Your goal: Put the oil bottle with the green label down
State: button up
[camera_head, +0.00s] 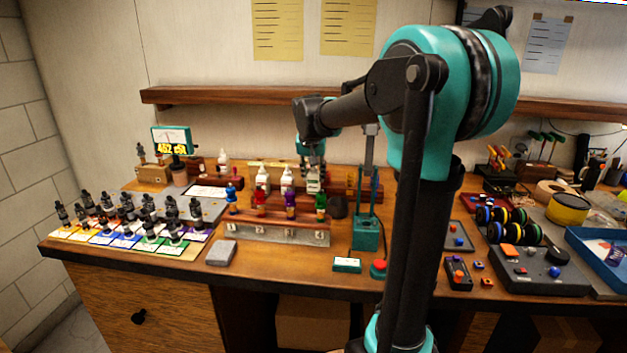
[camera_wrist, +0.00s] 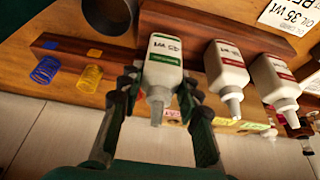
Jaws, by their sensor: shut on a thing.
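The oil bottle with the green label (camera_wrist: 163,62) is white with a pale nozzle. In the wrist view it sits between the two fingers of my gripper (camera_wrist: 157,92), which is shut on it. In the head view my gripper (camera_head: 313,163) is above the workbench, with the white bottle (camera_head: 314,182) below it. The bottle is beside a dark wooden rack strip (camera_wrist: 195,45); I cannot tell whether its base rests there. Two similar white bottles, one with a dark red label (camera_wrist: 228,70) and one with a red label (camera_wrist: 276,80), stand to its right in the wrist view.
A wooden stand with coloured shock bottles (camera_head: 290,203) is in front of the white bottles. Shock absorbers (camera_head: 130,215) fill the left bench. A shelf (camera_head: 220,97) runs behind.

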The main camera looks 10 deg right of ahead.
jog(key=shift+f, duration=0.95)
jog(key=o, duration=1.2)
jog(key=shift+f, duration=0.1)
jog(key=shift+c, duration=0.2)
jog(key=v, duration=1.2)
jog(key=shift+s, duration=0.1)
